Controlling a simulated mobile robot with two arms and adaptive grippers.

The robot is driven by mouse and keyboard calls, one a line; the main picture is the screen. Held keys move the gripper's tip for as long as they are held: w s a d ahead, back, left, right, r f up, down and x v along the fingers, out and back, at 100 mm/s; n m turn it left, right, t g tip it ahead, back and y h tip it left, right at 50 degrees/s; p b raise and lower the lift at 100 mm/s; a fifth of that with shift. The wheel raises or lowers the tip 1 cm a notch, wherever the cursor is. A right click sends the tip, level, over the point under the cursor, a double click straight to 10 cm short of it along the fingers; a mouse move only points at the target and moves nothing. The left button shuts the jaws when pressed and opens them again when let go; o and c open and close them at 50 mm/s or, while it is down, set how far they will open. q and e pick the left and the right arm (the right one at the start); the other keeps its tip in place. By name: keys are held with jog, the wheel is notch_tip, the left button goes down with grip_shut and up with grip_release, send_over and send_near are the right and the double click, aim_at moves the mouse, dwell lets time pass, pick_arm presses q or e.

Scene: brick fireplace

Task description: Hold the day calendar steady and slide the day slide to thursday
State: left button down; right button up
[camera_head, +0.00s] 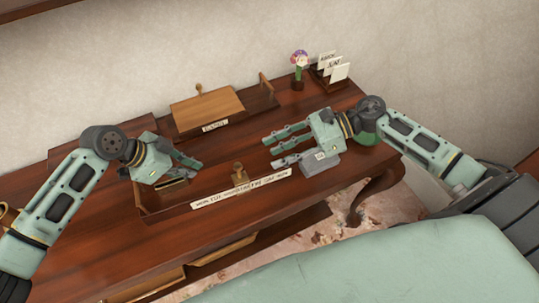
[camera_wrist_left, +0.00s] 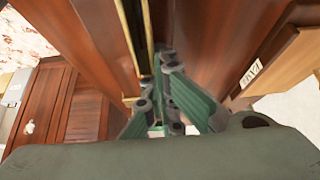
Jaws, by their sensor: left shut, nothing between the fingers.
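The day calendar (camera_head: 268,184) is a long dark wooden bar on the desk, with a white strip of day names along its front. The day slide (camera_head: 239,175), a small wooden piece with a knob, sits near the middle of the bar. My left gripper (camera_head: 200,165) is shut and empty over the left part of the calendar, left of the slide; I cannot tell whether it touches. It also shows in the left wrist view (camera_wrist_left: 162,75), beside a brass-edged wooden piece. My right gripper (camera_head: 272,150) is open, with spread fingers pointing left, above the calendar's right end.
A wooden box (camera_head: 207,108) with a white label stands behind the calendar. A grey block (camera_head: 320,163) lies below my right gripper. A flower figure (camera_head: 299,62) and a card holder (camera_head: 331,69) stand at the back right. The desk's front left (camera_head: 115,225) is clear.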

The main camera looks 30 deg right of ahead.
pick_arm(q)
jog(key=shift+s+a+f, duration=0.2)
jog(key=shift+f, duration=0.25)
jog(key=shift+w+d+r+p, duration=0.1)
jog(key=shift+w+r+p, duration=0.1)
jog(key=shift+r+p, duration=2.4)
jog(key=shift+r, duration=0.7)
